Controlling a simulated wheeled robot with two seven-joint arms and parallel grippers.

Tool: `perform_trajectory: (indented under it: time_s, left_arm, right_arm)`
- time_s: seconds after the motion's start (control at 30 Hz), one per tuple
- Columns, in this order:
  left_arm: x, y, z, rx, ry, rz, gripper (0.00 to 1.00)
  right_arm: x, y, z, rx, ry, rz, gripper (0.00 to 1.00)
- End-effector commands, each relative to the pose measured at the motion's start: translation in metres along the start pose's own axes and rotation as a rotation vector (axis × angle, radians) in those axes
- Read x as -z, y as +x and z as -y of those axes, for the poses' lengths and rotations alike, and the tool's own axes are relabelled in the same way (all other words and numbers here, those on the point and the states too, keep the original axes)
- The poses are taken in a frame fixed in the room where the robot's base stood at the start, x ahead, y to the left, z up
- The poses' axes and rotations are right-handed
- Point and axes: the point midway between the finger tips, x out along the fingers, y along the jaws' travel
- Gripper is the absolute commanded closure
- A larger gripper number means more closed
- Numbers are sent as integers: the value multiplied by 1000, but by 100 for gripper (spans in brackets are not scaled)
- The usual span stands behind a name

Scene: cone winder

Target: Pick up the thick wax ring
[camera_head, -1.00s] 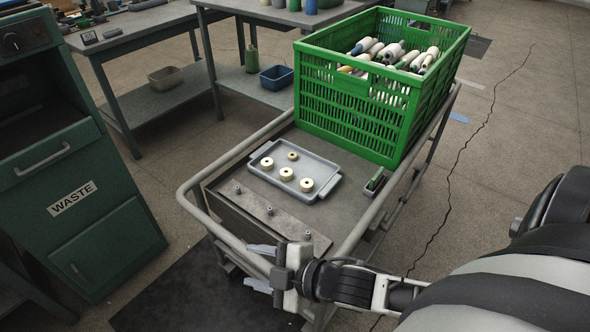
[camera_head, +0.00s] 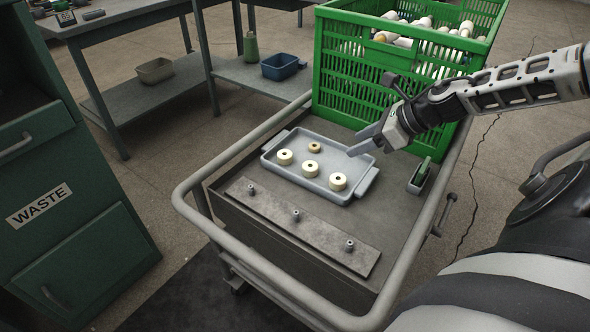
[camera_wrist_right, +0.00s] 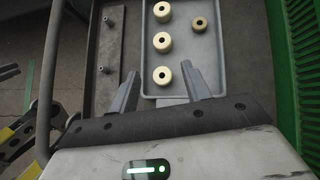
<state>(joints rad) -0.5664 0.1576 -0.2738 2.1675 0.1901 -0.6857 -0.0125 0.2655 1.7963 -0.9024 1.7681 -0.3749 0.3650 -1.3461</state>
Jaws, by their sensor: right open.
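Several wax rings lie apart in a grey tray (camera_head: 272,157). Three are larger, pale cream rings: one at the far left (camera_head: 285,157), one in the middle (camera_head: 310,168) and one at the near right (camera_head: 338,182). A smaller, tanner ring (camera_head: 315,147) lies at the back. I cannot tell for certain which is the thick one. My right gripper (camera_head: 364,140) is open and empty above the tray's right side. In the right wrist view, the nearest cream ring (camera_wrist_right: 162,77) appears between its fingertips, with the smaller ring (camera_wrist_right: 199,25) farther right.
The tray rests on a railed cart (camera_head: 235,262). A green crate (camera_head: 345,90) of bobbins stands behind my gripper. A metal strip with pegs (camera_head: 322,240) lies in front of the tray. A waste cabinet (camera_head: 95,265) stands left.

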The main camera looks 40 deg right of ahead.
Motion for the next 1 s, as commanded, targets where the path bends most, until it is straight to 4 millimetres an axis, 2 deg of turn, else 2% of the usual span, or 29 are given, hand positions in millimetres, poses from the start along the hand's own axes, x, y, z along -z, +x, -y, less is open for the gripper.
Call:
perform_trajectory:
  time_s: [0.13, 0.23, 0.7, 1.0]
  left_arm:
    - [-5, 6, 0, -8, 1, 4, 64]
    - [-6, 9, -1, -14, 2, -3, 64]
    - [12, 4, -10, -45, 19, -144, 64]
    - [13, 4, -11, -48, 19, -165, 64]
  right_arm:
    - [4, 12, 4, 5, -27, -11, 52]
    - [5, 29, 3, 5, -22, -8, 52]
    - [2, 88, 4, 6, -16, 2, 52]
    - [2, 110, 4, 7, -18, -3, 52]
